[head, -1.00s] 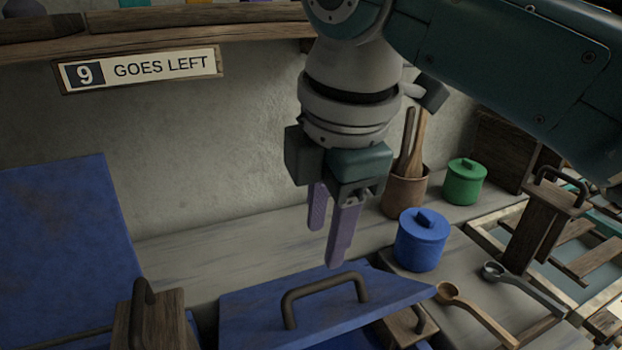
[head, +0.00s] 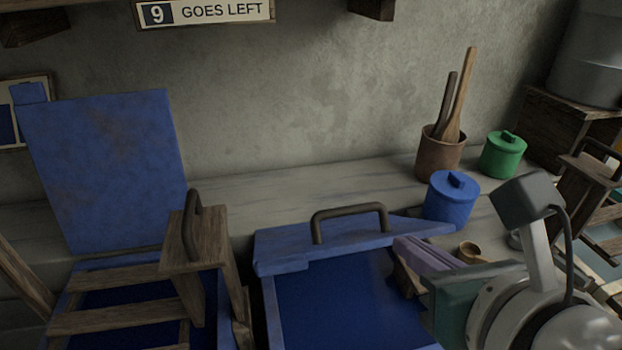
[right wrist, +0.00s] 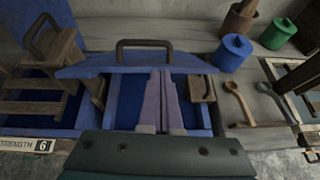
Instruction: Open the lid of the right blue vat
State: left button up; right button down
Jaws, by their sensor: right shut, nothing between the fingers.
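The right blue vat (head: 268,308) is in the lower middle of the head view, with dark blue showing inside it. Its blue lid (head: 285,246), with a dark arched handle (head: 350,211), is partly raised and seen at a low slant. My right gripper (head: 402,246) comes in from the lower right with its purple fingers together and empty, at the lid's right part. In the right wrist view the fingertips (right wrist: 160,74) reach the near edge of the lid (right wrist: 105,67). I cannot tell whether they touch it. My left gripper is not in view.
The left vat's blue lid (head: 110,170) stands upright. A blue pot (head: 452,203), a green pot (head: 502,158) and a brown pot of sticks (head: 440,155) stand behind on the ledge. Spoons (right wrist: 238,98) lie to the right.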

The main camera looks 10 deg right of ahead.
aim_at(371, 237)
jog(key=shift+n, duration=0.4)
jog(key=x, duration=0.3)
jog(key=b+x, duration=0.1)
jog(key=x, duration=0.2)
jog(key=a+b+x, duration=0.1)
jog(key=x, duration=0.2)
jog(key=shift+w, duration=0.2)
